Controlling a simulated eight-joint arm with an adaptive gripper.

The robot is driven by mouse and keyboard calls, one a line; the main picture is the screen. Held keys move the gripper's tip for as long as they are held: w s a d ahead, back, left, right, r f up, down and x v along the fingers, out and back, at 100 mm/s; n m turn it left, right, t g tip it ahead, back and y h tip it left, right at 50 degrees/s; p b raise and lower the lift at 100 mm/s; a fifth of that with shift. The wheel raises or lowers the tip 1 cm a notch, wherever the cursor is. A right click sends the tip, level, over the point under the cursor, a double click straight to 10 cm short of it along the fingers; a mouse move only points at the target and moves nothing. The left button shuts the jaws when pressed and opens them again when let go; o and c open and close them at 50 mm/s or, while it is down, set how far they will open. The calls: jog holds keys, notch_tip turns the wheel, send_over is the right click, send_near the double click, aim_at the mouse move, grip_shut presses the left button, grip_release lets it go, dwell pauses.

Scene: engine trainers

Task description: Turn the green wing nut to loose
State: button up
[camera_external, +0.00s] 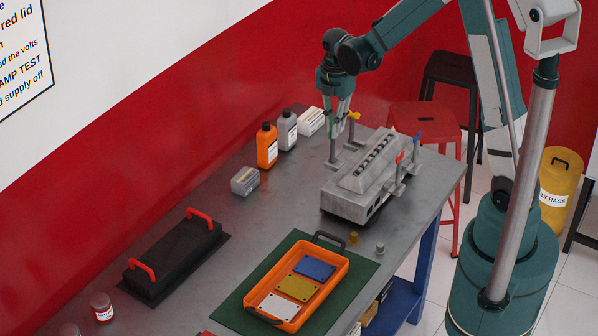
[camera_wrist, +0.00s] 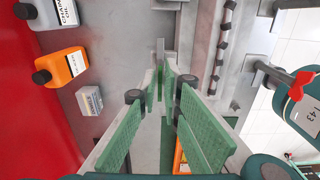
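My gripper (camera_external: 338,122) points down over the far left corner of the grey engine block (camera_external: 358,180), above an upright post (camera_external: 333,150). In the wrist view, the green pads of my gripper (camera_wrist: 166,75) come close together at their tips. A grey post end (camera_wrist: 160,50) shows just beyond them. I cannot make out the green wing nut apart from the green fingers. It may be hidden at the fingertips, so I cannot tell whether they touch or hold it. A yellow wing nut (camera_external: 354,115), a red one (camera_external: 400,157) and a blue one (camera_external: 418,135) stand on other posts.
An orange bottle (camera_external: 267,148), a grey bottle (camera_external: 287,131) and small boxes stand left of the block. An orange tray (camera_external: 335,276) lies on a green mat (camera_external: 240,306) nearer the camera. A black lid with red handles (camera_external: 175,258) is at left. Bare bench lies between.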

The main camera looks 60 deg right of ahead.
grip_shut()
jog(key=shift+f+m, duration=0.1)
jog(key=shift+m, duration=0.2)
jog(key=shift+m+b, duration=0.4)
jog(key=shift+b, duration=0.1)
jog(key=shift+o, duration=2.2)
grip_release()
jog(key=shift+r, duration=0.2)
notch_tip(320, 180, up, 12)
